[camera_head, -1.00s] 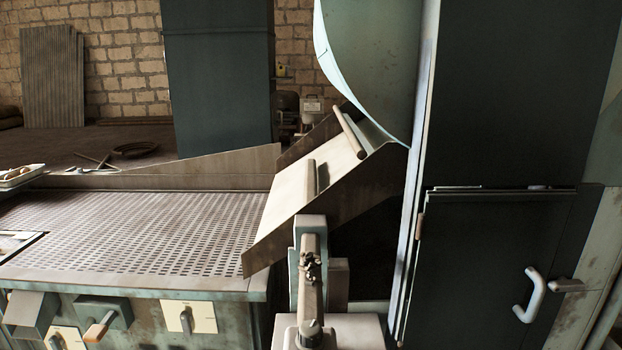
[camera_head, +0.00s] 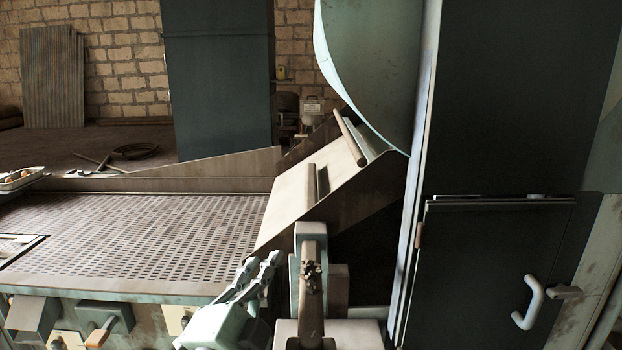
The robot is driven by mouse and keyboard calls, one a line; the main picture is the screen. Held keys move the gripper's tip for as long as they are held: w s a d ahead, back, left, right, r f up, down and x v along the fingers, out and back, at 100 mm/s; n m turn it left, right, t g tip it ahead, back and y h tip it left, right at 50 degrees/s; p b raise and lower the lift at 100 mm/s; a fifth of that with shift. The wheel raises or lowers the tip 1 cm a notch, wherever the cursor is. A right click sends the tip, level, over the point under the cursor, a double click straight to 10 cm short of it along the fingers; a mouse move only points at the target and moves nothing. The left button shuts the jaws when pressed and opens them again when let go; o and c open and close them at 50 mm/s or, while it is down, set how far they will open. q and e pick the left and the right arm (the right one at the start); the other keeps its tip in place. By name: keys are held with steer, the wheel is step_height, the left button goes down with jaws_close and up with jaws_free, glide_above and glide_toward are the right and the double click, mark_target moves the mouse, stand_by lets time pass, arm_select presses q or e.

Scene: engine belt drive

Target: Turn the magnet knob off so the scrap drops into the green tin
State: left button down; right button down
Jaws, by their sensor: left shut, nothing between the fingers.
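Dark bits of scrap (camera_head: 311,276) cling in a clump to the side of a brown bar (camera_head: 312,248) on a pale green stand. A dark round cap at the bar's near end is cut by the lower edge; I cannot tell if it is the magnet knob. My left gripper (camera_head: 264,261) is just left of the stand, pointing up and away, its fingers shut and empty. It is apart from the scrap, and I cannot tell if it touches the stand. I cannot make out a green tin. My right gripper is out of view.
A perforated table (camera_head: 130,235) fills the left, with a lever (camera_head: 99,333) and a cream switch plate (camera_head: 175,318), partly hidden by my gripper, on its front. A sloped chute (camera_head: 292,205) rises behind the stand. A dark cabinet door (camera_head: 470,270) with a pale handle (camera_head: 530,300) stands right.

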arm_select(q)
steer(key=s+d+r+m+g+h, duration=0.1)
steer(key=s+d+r+m+h, duration=0.35)
steer(key=r+m+h, duration=0.45)
steer(key=s+d+r+m+g+h, duration=0.2)
steer(key=s+d+r+m+h, duration=0.2)
steer(key=d+r+m+h, duration=0.45)
steer(key=s+d+r+m+g, duration=0.35)
steer(key=s+m+g, duration=0.45)
steer(key=m+g, duration=0.6)
steer(key=s+d+r+m+g, duration=0.2)
steer(key=s+d+m+g, duration=0.2)
steer(key=s+m+g, duration=0.9)
steer(key=m+t+y, duration=1.3)
steer(key=m+y, duration=0.5)
steer(key=y, duration=0.3)
glide_toward(311, 345)
steer(key=d, duration=0.1)
step_height(311, 345, down, 8)
steer(key=b, duration=0.5)
steer(key=shift+b, duration=0.3)
